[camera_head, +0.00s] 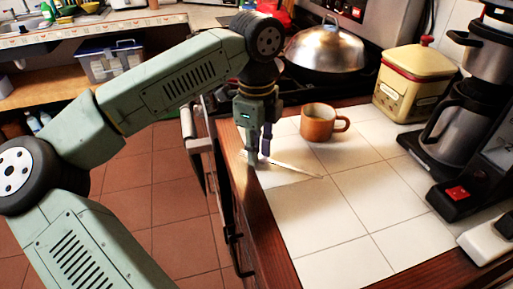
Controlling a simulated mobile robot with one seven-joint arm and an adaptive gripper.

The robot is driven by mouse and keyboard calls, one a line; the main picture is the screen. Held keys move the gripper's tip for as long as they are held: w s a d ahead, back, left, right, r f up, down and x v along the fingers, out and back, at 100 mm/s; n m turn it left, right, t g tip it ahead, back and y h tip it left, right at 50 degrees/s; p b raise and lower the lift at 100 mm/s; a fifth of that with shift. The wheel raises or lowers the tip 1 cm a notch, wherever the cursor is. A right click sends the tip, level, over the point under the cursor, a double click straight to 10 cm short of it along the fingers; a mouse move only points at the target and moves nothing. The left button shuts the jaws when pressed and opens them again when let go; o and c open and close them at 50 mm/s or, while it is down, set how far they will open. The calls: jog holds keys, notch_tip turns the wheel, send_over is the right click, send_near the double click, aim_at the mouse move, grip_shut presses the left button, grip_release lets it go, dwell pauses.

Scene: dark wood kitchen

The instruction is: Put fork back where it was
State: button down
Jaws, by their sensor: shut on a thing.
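A thin, pale fork (292,168) is at the left edge of the white tiled counter (335,225), by the wooden trim. Its visible part points to the right, and its other end is hidden at my fingertips. My gripper (258,158) points down over the counter edge and is shut on the fork. The fork is at or very near the counter surface; I cannot tell whether it touches the tiles.
An orange-brown mug (318,123) stands just right of my gripper. A cream and red canister (413,84) and a coffee maker (457,125) stand farther right. A domed metal lid (324,49) is on the stove behind. The front tiles are clear.

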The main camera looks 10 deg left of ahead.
jog(key=shift+f+b, duration=0.6)
jog(key=shift+f, duration=0.05)
jog(key=c, duration=1.3)
grip_release()
jog(key=shift+c, duration=0.2)
notch_tip(320, 180, up, 12)
